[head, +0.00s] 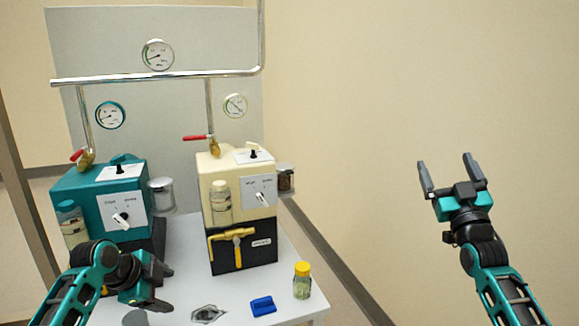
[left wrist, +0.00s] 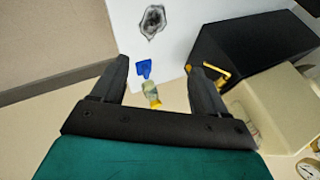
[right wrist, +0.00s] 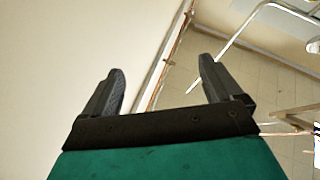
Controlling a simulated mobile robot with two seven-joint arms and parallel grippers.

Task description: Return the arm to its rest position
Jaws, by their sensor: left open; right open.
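My left gripper (head: 158,285) is low at the left in the head view, in front of the teal box (head: 100,205) and above the white table. In the left wrist view its fingers (left wrist: 160,78) are apart with nothing gripped; a small jar and a blue item show beyond them. My right gripper (head: 447,175) is raised at the right in the head view, against the bare wall, fingers pointing up and apart. In the right wrist view its fingers (right wrist: 162,85) are spread and empty.
A cream box with a black base (head: 238,205) stands on the white table (head: 185,245). Pipes and gauges (head: 157,55) are behind. The right side is clear.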

